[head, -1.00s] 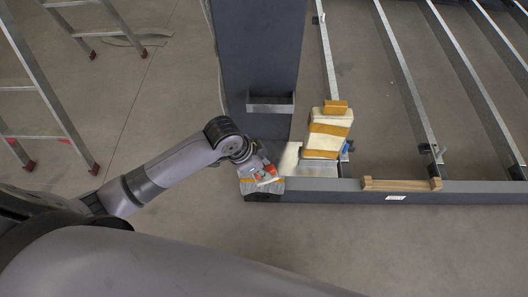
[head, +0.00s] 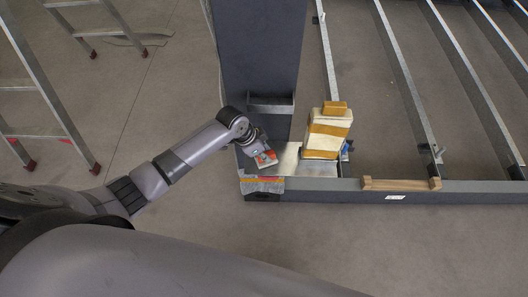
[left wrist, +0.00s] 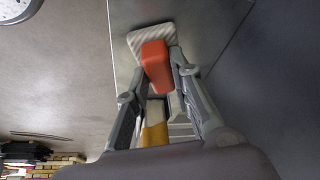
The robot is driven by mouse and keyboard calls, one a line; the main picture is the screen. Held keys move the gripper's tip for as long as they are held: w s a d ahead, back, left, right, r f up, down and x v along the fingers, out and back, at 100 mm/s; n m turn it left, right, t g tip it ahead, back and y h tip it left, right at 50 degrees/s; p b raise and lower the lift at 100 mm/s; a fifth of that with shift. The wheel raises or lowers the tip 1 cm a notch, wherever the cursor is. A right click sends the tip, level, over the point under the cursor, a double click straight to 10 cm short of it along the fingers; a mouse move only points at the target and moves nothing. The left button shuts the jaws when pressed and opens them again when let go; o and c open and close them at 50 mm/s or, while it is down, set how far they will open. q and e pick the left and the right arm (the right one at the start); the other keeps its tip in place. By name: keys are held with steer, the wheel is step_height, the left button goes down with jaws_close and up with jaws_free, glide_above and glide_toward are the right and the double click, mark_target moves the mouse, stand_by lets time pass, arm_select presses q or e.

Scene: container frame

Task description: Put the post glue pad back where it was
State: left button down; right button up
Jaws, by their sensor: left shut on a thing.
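The glue pad, an orange block with a pale ribbed face, is between the fingers of my left gripper (head: 264,155). In the left wrist view the orange block (left wrist: 156,66) sits at the fingertips (left wrist: 158,72), with its pale ribbed face (left wrist: 150,38) at the far side. In the head view the pad is small and partly covered by the fingers. It is beside the foot of the dark post (head: 255,65), just behind the frame's front left corner (head: 262,196). Whether it touches the post or frame is unclear. My right gripper is out of view.
A striped layer (head: 262,183) lies on the front left corner. A white and yellow-brown stack (head: 328,135) stands right of the post. A wooden piece (head: 400,185) lies on the front beam (head: 460,192). A ladder (head: 40,85) stands at the left; open floor lies in front.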

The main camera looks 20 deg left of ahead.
arm_select(q)
steer(key=shift+f, duration=0.15)
steer(key=c, duration=1.4)
jaws_free()
steer(key=v, duration=1.2)
steer(key=shift+p, duration=0.35)
steer(key=shift+d, duration=0.1)
